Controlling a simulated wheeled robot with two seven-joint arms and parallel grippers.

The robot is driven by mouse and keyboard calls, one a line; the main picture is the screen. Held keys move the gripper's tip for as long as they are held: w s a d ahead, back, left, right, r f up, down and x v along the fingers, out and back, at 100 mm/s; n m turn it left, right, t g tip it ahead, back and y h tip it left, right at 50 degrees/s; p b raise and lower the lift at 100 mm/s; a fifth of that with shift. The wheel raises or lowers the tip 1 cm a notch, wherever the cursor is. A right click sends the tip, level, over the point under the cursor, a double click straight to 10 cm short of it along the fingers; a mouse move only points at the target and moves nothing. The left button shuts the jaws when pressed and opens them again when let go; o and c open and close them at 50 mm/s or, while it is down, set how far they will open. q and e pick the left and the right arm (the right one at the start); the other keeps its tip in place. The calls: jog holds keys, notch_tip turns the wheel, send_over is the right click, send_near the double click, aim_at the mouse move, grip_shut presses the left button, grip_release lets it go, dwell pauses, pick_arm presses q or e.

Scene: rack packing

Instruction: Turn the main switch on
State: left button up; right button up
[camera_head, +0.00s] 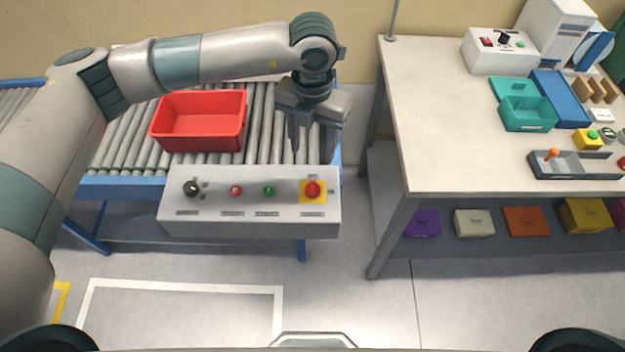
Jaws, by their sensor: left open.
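A grey control box (250,215) stands at the front edge of the roller conveyor. On its sloped top, from left to right, are a black knob (190,188), a red button (236,190), a green button (269,191) and a red control on a yellow plate (312,189). The labels are too small to read, so I cannot tell which is the main switch. My left gripper (309,148) points down, open and empty, above and behind the box's right end, apart from the controls. My right gripper is not in view.
An empty red crate (198,145) sits on the conveyor rollers (120,150), left of my gripper. A workbench (430,100) at the right holds a small switch box (499,52), teal bins and other items. Coloured boxes sit on its lower shelf. The floor in front is clear.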

aim_at(313, 185)
pick_arm(q)
notch_tip(313, 185, down, 14)
jog(key=p, duration=0.5)
jog(key=shift+r, duration=0.2)
jog(key=shift+f+p, duration=0.3)
jog(key=shift+f, duration=0.3)
jog(key=shift+c, duration=0.2)
jog(key=c, duration=1)
